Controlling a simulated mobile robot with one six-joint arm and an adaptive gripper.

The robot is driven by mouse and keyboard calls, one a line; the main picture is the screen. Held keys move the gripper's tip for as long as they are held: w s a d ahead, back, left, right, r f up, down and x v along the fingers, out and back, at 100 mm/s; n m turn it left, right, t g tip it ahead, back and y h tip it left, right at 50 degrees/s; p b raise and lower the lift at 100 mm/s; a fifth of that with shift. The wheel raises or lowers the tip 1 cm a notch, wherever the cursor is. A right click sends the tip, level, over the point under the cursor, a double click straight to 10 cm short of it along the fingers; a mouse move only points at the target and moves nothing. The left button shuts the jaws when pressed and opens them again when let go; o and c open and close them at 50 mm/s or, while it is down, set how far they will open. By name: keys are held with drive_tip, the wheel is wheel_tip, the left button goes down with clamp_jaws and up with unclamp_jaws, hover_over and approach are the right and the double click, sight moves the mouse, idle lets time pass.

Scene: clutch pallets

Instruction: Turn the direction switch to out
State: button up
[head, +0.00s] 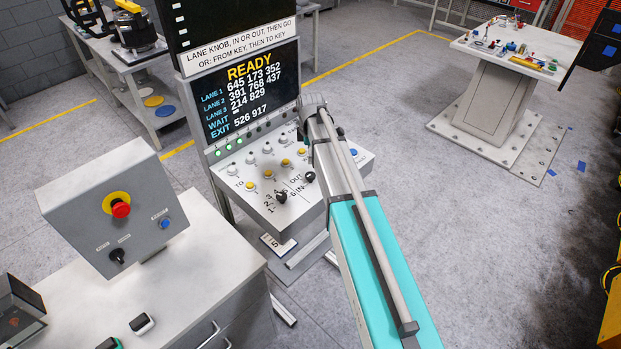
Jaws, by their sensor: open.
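The direction switch (309,177) is a small black knob on the sloped white console panel (248,207), next to the printed words OUT and IN. Which word it points at is too small to tell. A second black knob (281,197), with lane numbers printed beside it, sits to its lower left. My arm reaches up over the right part of the console and covers some of the panel to the right of the switch. My gripper cannot be made out; the arm's far end hides it or it is out of sight.
Yellow and white buttons line the panel, below a screen (252,90) reading READY with lane numbers. A grey control box with a red emergency button (121,209) stands on a cabinet at left. A white pedestal table (508,50) stands at upper right, with open floor between.

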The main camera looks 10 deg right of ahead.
sight(311, 175)
drive_tip(key=shift+f+b, duration=4.4)
drive_tip(key=shift+f, duration=0.3)
drive_tip(key=shift+c, duration=0.2)
drive_tip(key=c, duration=1.1)
drive_tip(key=shift+m, duration=0.4)
drive_tip(key=m, duration=0.5)
drive_tip(key=shift+m, duration=0.3)
drive_tip(key=m, duration=0.5)
drive_tip(key=shift+m, duration=0.3)
drive_tip(key=shift+s, duration=0.1)
